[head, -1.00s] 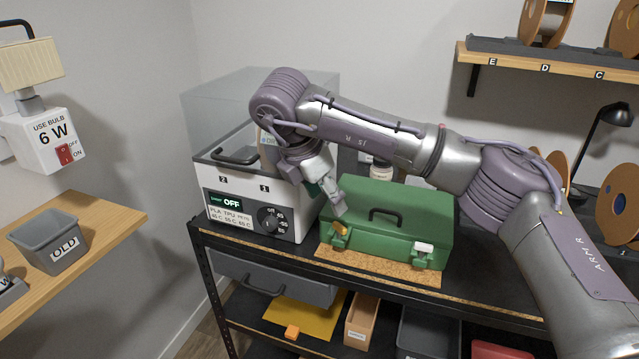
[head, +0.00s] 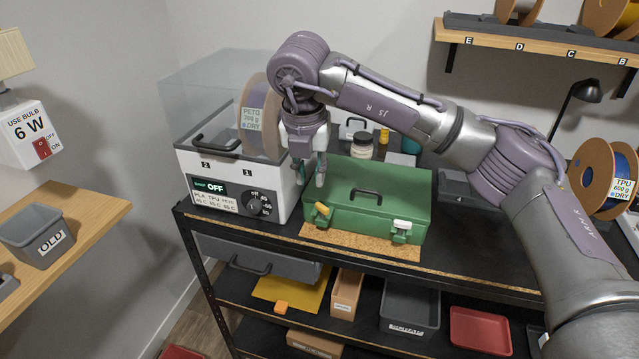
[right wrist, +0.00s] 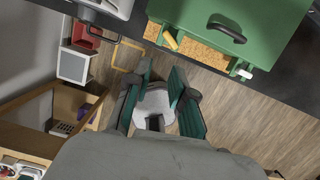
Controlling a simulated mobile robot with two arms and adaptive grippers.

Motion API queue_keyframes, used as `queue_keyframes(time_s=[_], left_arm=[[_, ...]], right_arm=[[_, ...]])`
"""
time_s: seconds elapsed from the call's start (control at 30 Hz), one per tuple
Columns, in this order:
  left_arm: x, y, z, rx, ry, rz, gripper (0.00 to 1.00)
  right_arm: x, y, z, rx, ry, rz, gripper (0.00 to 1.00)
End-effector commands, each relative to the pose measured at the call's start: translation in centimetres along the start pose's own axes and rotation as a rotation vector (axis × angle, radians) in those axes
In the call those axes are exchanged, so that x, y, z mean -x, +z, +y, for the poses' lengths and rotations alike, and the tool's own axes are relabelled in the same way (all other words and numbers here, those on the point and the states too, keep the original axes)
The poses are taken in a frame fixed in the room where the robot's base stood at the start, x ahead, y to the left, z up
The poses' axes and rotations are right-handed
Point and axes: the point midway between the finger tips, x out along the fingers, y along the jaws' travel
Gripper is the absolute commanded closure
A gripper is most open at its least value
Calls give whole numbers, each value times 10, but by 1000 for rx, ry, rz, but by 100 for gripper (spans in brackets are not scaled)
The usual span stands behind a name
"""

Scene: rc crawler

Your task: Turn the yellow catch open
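The green case (head: 385,207) stands on the dark bench with its lid down and a black handle on top. The yellow catch (head: 321,210) is at its front left and sits tilted; it also shows in the right wrist view (right wrist: 171,41). A white catch (head: 402,226) is at the front right and lies level. My right gripper (head: 309,182) is open and empty, pointing down near the case's left end, apart from the yellow catch. Its two fingers show spread in the right wrist view (right wrist: 162,88). My left gripper is out of view.
A filament dryer (head: 235,205) with a knob and a spool stands close left of the case. A cork mat (head: 350,243) lies under the case. A jar (head: 362,145) stands behind it. Lower shelves hold several bins, and a spool shelf (head: 540,48) is above right.

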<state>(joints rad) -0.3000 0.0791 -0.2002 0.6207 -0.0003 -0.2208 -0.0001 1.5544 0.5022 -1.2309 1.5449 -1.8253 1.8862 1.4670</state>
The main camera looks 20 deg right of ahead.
Motion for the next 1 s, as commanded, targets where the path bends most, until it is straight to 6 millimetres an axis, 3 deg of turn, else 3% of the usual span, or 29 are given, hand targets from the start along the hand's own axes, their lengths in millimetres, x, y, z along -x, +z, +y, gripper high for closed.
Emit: queue_keyframes(time_s=[0.03,0.1,0.3,0.4,0.67,1.0], left_arm=[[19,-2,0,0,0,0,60],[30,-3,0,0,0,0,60],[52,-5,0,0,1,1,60],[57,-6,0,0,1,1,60],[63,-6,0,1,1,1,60],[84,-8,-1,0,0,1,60]], right_arm=[[8,3,-11,122,51,18,77],[10,5,-22,309,125,10,77],[22,10,-50,724,256,-87,77],[25,12,-59,839,278,-133,77],[13,12,-58,912,286,-157,77],[-52,13,-37,910,286,-154,77]])
